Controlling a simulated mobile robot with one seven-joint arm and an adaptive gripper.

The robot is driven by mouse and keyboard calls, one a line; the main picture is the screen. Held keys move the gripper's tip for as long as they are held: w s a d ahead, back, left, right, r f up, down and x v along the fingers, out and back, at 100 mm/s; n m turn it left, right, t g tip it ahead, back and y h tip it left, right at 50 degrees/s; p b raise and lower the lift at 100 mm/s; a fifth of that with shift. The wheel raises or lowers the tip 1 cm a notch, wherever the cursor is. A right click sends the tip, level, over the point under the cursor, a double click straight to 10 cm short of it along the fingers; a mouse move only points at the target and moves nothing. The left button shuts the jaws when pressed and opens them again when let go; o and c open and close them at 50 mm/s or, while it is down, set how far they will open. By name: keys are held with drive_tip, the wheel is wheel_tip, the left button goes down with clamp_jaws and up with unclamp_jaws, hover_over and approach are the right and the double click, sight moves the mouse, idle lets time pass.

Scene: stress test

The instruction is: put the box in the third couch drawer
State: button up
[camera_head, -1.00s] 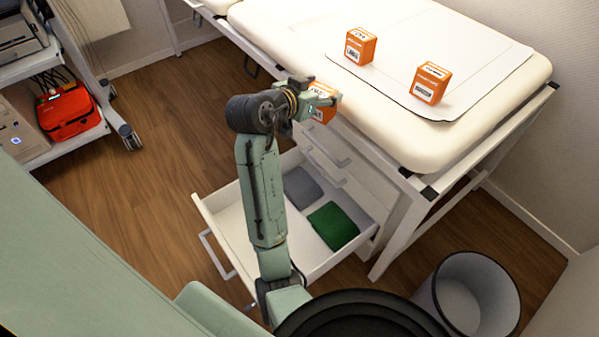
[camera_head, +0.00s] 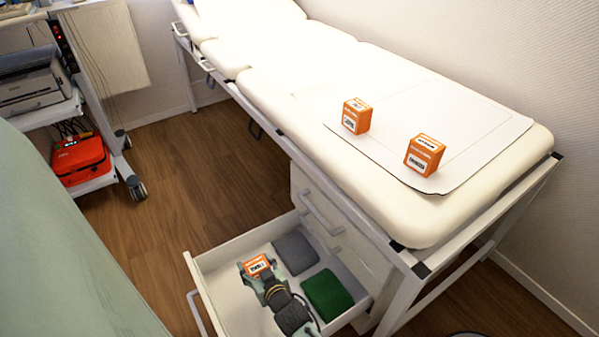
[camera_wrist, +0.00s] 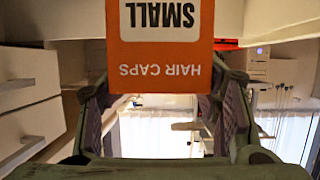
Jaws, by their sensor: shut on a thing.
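An orange and white box (camera_head: 256,264) is held by my gripper (camera_head: 262,275) at the left part of the open couch drawer (camera_head: 218,256). I cannot tell whether the box touches the drawer floor. In the wrist view the box (camera_wrist: 160,55) shows an upside-down "HAIR CAPS" and "SMALL" label, with the fingers of my gripper (camera_wrist: 160,92) on either side. The white drawer is pulled out below closed drawer fronts with handles. A grey folded cloth (camera_head: 295,253) and a green folded cloth (camera_head: 328,295) lie inside it, right of the box.
Two similar orange boxes, one left (camera_head: 356,115) and one right (camera_head: 424,155), stand on a white sheet (camera_head: 470,130) on the cream couch (camera_head: 300,60). The couch frame's leg (camera_head: 400,305) stands right of the drawer. A cart with a red case (camera_head: 80,160) is at left. Wooden floor lies between.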

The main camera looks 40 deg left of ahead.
drive_tip(key=shift+d, duration=0.2)
drive_tip(key=shift+w+d+f+g, duration=0.1)
drive_tip(key=shift+f+g, duration=0.2)
wheel_tip(320, 180, down, 10)
drive_tip(key=shift+r+b, duration=0.25)
drive_tip(key=shift+b, duration=0.25)
drive_tip(key=shift+f, duration=0.2)
drive_tip(key=o, duration=1.2)
drive_tip(key=shift+r, duration=0.1)
drive_tip(key=shift+c, duration=0.2)
